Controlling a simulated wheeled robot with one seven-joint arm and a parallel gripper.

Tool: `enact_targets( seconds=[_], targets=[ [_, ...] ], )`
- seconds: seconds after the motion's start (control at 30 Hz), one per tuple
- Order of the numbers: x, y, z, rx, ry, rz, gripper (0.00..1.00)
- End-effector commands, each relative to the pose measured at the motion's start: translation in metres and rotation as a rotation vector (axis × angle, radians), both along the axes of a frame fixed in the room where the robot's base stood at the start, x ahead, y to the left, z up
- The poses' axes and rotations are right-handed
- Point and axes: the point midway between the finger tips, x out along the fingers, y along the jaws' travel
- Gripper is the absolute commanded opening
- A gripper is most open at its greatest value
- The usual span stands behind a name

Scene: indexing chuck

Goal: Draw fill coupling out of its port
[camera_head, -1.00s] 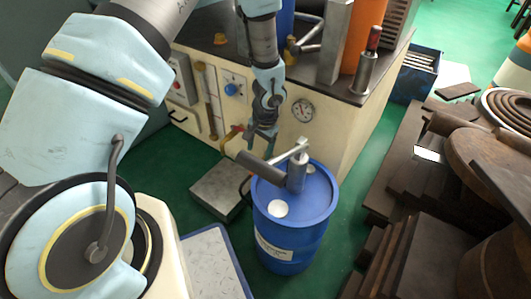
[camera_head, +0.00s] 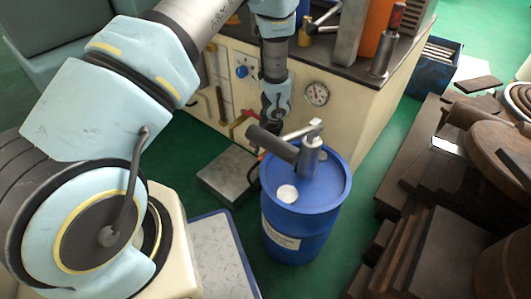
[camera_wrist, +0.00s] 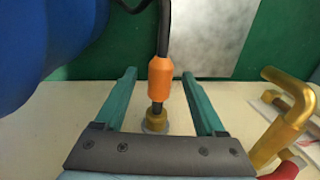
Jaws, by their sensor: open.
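The orange fill coupling (camera_wrist: 160,78) hangs on a black hose in the wrist view. Below it is a brass fitting (camera_wrist: 156,117) on the cream panel, apparently the port, with a short dark stem between them. My gripper (camera_wrist: 159,75) is open. Its two green fingers stand on either side of the coupling, with a visible gap on each side. In the head view my gripper (camera_head: 272,112) is at the panel, partly hidden behind the drum pump. I cannot make out the coupling there.
The blue drum (camera_head: 290,240) with its grey pump (camera_head: 273,142) stands close in front of my gripper. A brass pipe with a red part (camera_wrist: 284,120) is to the right in the wrist view. A gauge (camera_head: 317,93) and the cream machine panel (camera_head: 345,120) are nearby.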

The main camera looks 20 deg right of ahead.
Motion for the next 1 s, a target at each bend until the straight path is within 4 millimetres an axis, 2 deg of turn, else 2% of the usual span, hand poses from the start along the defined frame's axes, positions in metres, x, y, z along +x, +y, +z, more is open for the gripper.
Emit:
enact_targets(
  seconds=[0.07,0.6,0.7,0.87,0.9,1.0],
  targets=[
    [0.0001,0.0,0.0002,0.0,0.0,0.0,0.7],
    [0.0,0.0,0.0003,0.0,0.0,0.0,0.09],
    [0.0,0.0,0.0003,0.0,0.0,0.0,0.0],
    [0.0,0.0,0.0003,0.0,0.0,0.0,0.0],
    [0.0001,0.0001,0.0003,0.0,0.0,0.0,0.31],
    [0.0001,0.0001,0.0004,0.0,0.0,0.0,0.2]
  ],
)
